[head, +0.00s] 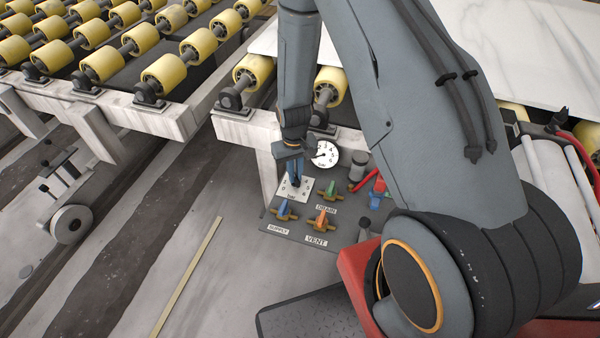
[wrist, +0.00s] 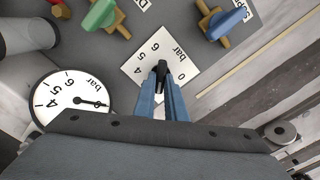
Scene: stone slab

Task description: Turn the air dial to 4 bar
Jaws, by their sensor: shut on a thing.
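The air dial is a black knob (wrist: 161,70) on a white square plate marked 0 to 6 bar. The plate shows in the wrist view (wrist: 186,67) and in the head view (head: 304,189). My gripper (wrist: 162,80) is shut on the knob, one blue finger on each side. In the head view my gripper (head: 294,181) reaches down onto the plate. The fingers hide part of the scale, and I cannot tell which number the knob points to. A round white pressure gauge (head: 325,154) stands beside the dial; in the wrist view (wrist: 62,92) its needle lies near 0.
Close by are the blue SUPPLY valve (head: 283,211), the green DRAIN valve (head: 330,189) and the orange VENT valve (head: 323,219). A grey cylinder (head: 357,166) and a red-handled part (head: 378,188) stand to the right. Yellow roller racks (head: 165,73) and a white slab (head: 520,55) lie behind.

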